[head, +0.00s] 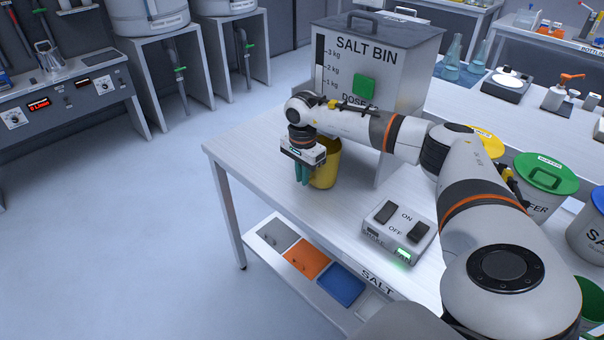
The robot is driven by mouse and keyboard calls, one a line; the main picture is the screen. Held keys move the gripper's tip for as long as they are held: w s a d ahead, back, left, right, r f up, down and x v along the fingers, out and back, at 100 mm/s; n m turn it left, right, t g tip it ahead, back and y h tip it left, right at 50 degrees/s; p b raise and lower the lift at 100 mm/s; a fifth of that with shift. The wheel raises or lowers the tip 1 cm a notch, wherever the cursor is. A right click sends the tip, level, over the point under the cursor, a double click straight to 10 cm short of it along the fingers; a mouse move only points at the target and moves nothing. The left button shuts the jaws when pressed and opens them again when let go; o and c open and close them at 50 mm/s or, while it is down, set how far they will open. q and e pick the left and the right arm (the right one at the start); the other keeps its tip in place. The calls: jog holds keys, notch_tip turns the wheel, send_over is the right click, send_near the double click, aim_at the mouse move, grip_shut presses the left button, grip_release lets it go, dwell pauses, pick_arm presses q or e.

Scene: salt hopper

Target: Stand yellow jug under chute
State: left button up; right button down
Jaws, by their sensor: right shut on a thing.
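The yellow jug (326,166) stands upright on or very near the white table, in front of the salt bin (370,65). My right gripper (303,172) points down at the jug's left side, its teal fingers shut on the jug, probably at a handle that the fingers hide. The salt bin is a grey box with a scale and a green dose button (364,86). The chute is not clearly visible; my right forearm covers the lower front of the bin. My left gripper is not in view.
A switch box (398,232) with ON and OFF rockers and a lit green lamp sits on the table (262,139) right of the jug. Tubs with lids, one green (546,173), stand at the right. The table's left part is clear.

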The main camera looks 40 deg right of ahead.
jog(key=shift+f+b, duration=0.4)
jog(key=shift+f, duration=0.2)
jog(key=c, duration=1.4)
grip_release()
jog(key=shift+r, duration=0.15)
notch_tip(320, 180, up, 12)
jog(key=shift+f+b, duration=0.1)
jog(key=shift+b, duration=0.2)
